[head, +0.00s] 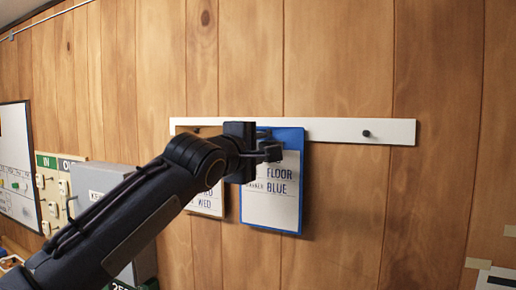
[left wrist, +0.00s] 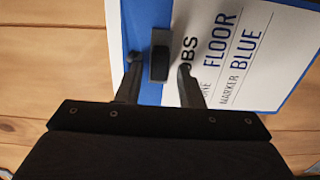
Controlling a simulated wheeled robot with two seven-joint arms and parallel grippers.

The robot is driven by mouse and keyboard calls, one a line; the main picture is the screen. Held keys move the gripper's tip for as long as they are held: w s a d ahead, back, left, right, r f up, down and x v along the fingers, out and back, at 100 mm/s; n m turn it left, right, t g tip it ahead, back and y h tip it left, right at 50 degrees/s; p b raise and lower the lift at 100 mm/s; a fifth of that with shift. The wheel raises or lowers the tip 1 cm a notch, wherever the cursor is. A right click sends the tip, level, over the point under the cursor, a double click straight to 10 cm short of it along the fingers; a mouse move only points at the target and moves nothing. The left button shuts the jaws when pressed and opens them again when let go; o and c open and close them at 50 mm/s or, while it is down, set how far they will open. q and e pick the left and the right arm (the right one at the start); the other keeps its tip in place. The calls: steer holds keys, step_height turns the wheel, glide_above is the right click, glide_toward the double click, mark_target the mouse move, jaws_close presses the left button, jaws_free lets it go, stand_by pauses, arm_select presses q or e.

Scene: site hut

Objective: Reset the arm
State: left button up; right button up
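My left arm reaches across the head view to a blue clipboard (head: 299,212) that hangs against a white wall rail (head: 335,127). The clipboard holds a white sheet reading "FLOOR" and "BLUE". My left gripper (head: 270,151) is at the clipboard's top and hides part of it. In the left wrist view the fingers of the gripper (left wrist: 159,72) are spread, with a dark clip or knob (left wrist: 160,56) between them and a gap on each side. The clipboard (left wrist: 150,15) fills the view beyond them. The clipboard's support is hidden. My right gripper is not in view.
A second sheet (head: 209,204) hangs behind my arm, left of the clipboard. A dark peg (head: 366,134) on the rail's right part is bare. A grey box (head: 98,180), an IN/OUT board (head: 47,162) and a whiteboard (head: 16,190) are at left. The wall at right is mostly clear.

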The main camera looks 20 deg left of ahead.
arm_select(q)
steer(key=shift+s+r, duration=0.2)
steer(key=shift+s, duration=0.15)
steer(key=s+b, duration=0.3)
steer(key=s, duration=0.3)
steer(key=s+f+m+g, duration=0.2)
steer(key=s+f+m, duration=0.15)
steer(key=f, duration=0.65)
steer(key=s+f+m+g, duration=0.3)
steer(key=s+f, duration=0.1)
steer(key=f, duration=0.6)
steer(key=s+f+m+g, duration=0.2)
steer(key=s+f+m, duration=0.1)
steer(key=f, duration=0.7)
steer(key=s+d+f+m+g+h, duration=0.1)
steer(key=s+d+f+m+g, duration=0.1)
steer(key=s+f, duration=0.5)
steer(key=s+d+f+m+g+h, duration=0.2)
steer(key=s+f, duration=0.4)
steer(key=f, duration=0.5)
steer(key=shift+s+f+m+g, duration=0.35)
steer(key=shift+m+g, duration=0.25)
steer(key=shift+m, duration=0.65)
